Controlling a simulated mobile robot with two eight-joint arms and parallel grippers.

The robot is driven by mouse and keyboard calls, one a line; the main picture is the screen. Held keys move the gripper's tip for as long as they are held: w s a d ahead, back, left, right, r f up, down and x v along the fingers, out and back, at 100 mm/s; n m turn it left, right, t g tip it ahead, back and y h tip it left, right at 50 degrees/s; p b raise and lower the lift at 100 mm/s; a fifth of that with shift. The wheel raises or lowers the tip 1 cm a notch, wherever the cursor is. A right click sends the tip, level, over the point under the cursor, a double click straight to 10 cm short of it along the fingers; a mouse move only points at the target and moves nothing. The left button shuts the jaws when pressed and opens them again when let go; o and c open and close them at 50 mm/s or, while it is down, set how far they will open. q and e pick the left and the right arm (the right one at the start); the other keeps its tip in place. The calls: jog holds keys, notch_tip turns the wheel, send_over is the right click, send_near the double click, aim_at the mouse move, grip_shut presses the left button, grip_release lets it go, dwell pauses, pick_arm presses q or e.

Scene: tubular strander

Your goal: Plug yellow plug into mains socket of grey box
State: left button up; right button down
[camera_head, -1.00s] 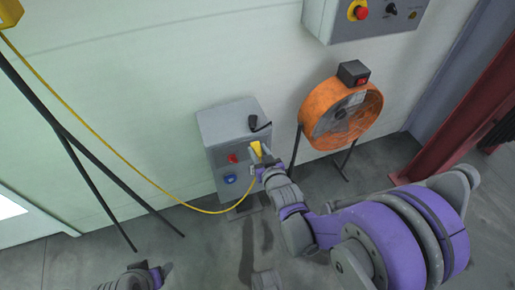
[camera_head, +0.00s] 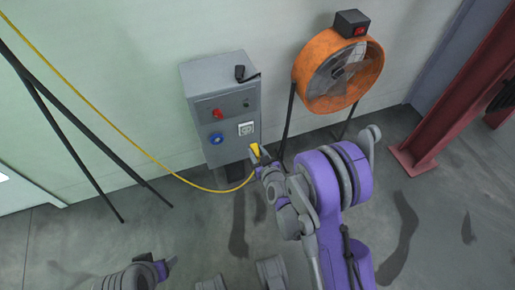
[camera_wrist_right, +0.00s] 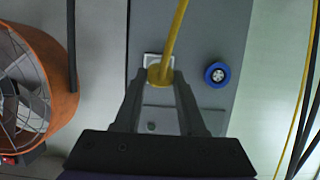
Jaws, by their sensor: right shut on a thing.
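The grey box (camera_head: 222,82) stands against the wall. Its white mains socket (camera_head: 246,128) is low on the right of its front, and a blue round socket (camera_head: 216,138) is to the left. My right gripper (camera_head: 258,153) is shut on the yellow plug (camera_head: 254,149), just below and right of the white socket in the head view, apart from it. In the right wrist view the plug (camera_wrist_right: 158,75) sits between the fingers and partly covers the white socket (camera_wrist_right: 152,58). My left gripper (camera_head: 170,264) is at the bottom left, its jaws too small to judge.
The yellow cable (camera_head: 107,143) hangs in a loop from the upper left to the plug. An orange fan (camera_head: 338,78) on a stand is right of the box. Dark poles (camera_head: 75,125) lean at the left. A red post (camera_head: 450,100) stands far right.

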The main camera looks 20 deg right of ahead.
aim_at(259, 151)
dwell(0.4)
jog(key=shift+w+a, duration=0.1)
jog(key=shift+w, duration=2.85)
jog(key=shift+b, duration=0.45)
jog(key=shift+w, duration=0.95)
jog(key=shift+c, duration=2)
grip_release()
jog(key=shift+r, duration=0.1)
jog(key=p+v, duration=0.2)
jog(key=v, duration=0.8)
jog(key=shift+s+r, duration=0.1)
jog(key=shift+s, duration=0.25)
